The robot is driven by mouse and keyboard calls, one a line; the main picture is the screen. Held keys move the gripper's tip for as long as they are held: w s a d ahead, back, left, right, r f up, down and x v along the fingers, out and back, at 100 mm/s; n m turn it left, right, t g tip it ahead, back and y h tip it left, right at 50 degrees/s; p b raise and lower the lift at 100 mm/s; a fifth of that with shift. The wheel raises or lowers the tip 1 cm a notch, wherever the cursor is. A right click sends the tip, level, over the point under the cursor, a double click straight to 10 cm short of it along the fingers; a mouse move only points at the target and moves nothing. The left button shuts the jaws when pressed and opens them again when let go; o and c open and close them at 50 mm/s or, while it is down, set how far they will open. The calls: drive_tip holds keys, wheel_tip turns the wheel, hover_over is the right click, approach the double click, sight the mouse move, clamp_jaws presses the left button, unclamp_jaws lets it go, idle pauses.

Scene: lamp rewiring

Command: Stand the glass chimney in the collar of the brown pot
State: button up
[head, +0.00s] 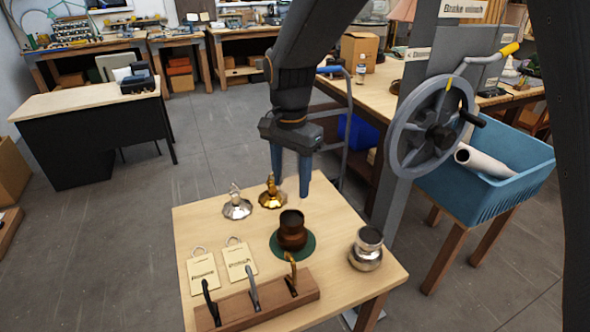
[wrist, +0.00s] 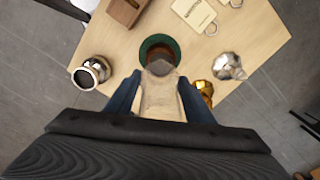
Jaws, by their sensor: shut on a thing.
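The brown pot (head: 292,231) stands upright on a round green mat (head: 308,250) on the small wooden table. Its dark collar faces up. My gripper (head: 290,180) points down above the pot, its blue fingers a gap apart. In the wrist view my gripper (wrist: 159,97) is shut on the glass chimney (wrist: 160,98), a pale see-through tube between the fingers. The chimney's far end overlaps the brown pot (wrist: 159,66) there; I cannot tell whether they touch. In the head view the clear glass cannot be made out.
A silver pot (head: 365,252) stands right of the brown pot. A silver burner (head: 237,207) and a brass burner (head: 272,195) stand behind-left. Two tags (head: 202,271) and a wooden hook rack (head: 258,305) lie in front-left. A handwheel (head: 432,128) stands beyond the table's right side.

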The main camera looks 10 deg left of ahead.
drive_tip(key=shift+w+f, duration=0.4)
drive_tip(key=shift+f, duration=0.15)
drive_tip(key=shift+f+b, duration=1.95)
drive_tip(key=shift+s+f, duration=0.1)
drive_tip(key=shift+f, duration=0.65)
drive_tip(key=shift+f, duration=0.15)
drive_tip(key=o, duration=1.2)
drive_tip(key=shift+c, duration=0.2)
